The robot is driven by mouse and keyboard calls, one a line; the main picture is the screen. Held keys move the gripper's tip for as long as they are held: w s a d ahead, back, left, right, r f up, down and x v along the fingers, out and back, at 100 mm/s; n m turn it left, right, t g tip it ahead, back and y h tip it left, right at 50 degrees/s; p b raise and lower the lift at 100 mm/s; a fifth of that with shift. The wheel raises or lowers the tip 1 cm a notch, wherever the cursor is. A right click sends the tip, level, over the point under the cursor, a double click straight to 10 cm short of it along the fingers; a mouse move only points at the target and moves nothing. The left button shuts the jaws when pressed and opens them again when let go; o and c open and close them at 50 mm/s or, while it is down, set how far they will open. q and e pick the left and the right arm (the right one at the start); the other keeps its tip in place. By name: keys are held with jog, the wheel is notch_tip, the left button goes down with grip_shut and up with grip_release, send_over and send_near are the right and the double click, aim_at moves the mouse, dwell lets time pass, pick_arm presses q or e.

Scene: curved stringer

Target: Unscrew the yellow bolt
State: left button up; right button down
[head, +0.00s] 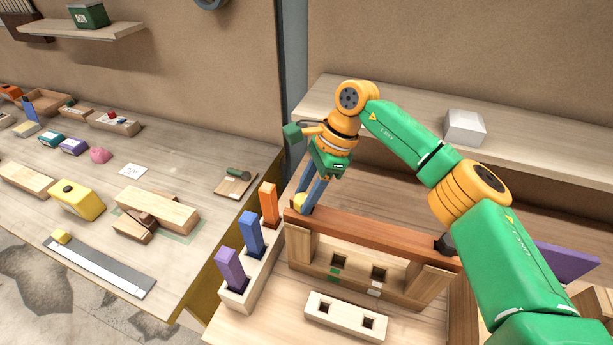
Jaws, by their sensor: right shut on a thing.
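The yellow bolt (299,204) shows as a small yellow piece at the left end of the reddish-brown wooden stringer (370,233). My right gripper (306,203) points down over that end, its blue-grey fingers shut on the yellow bolt. The fingers hide part of the bolt, and I cannot tell how deep it sits. The stringer lies across a light wooden stand (330,257). A dark piece (445,243) sits at the stringer's right end, partly behind my arm. My left gripper is not in view.
A holder (238,297) with purple, blue and orange pegs stands just left of the stand. A block with two square holes (345,316) lies in front. A purple board (567,262) is at the right, and a white box (464,127) is on the back shelf. The left table is cluttered.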

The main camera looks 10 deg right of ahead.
jog(key=shift+w+r+n, duration=0.1)
jog(key=shift+r+n, duration=0.1)
jog(key=shift+n, duration=0.2)
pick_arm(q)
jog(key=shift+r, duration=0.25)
pick_arm(e)
jog(key=shift+f, duration=0.15)
jog(key=n+g, duration=0.1)
jog(key=n, duration=0.3)
jog(key=shift+w+g+h, duration=0.1)
jog(key=shift+g+h, duration=0.2)
jog(key=shift+g, duration=0.1)
jog(key=shift+c, duration=2.1)
grip_release()
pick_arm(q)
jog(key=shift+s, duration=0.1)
